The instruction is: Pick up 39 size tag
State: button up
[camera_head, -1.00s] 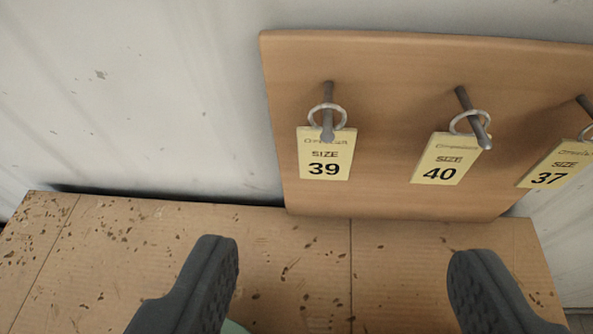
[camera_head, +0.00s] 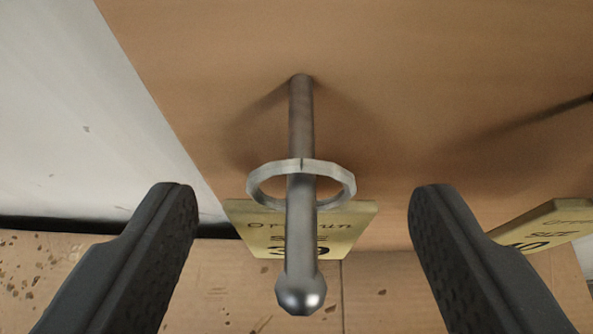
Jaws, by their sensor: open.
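The size 39 tag (camera_head: 335,225) is a yellow card with dark print, hanging by a pale metal ring (camera_head: 262,180) from a grey peg (camera_head: 301,120). My gripper (camera_head: 302,215) is open, with one dark finger left of the tag and peg and the other to the right. The fingers appear apart from the tag and ring, and nothing is between them except the peg, ring and tag.
The wooden board (camera_head: 400,60) fills most of the background. A size 40 tag (camera_head: 550,225) hangs to the right, close to my right finger in the picture. A stained cardboard surface (camera_head: 230,280) lies below, and a pale wall (camera_head: 70,110) is at left.

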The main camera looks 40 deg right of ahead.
jog(key=shift+w+d, duration=0.1)
jog(key=shift+w, duration=0.05)
jog(key=c, duration=1.1)
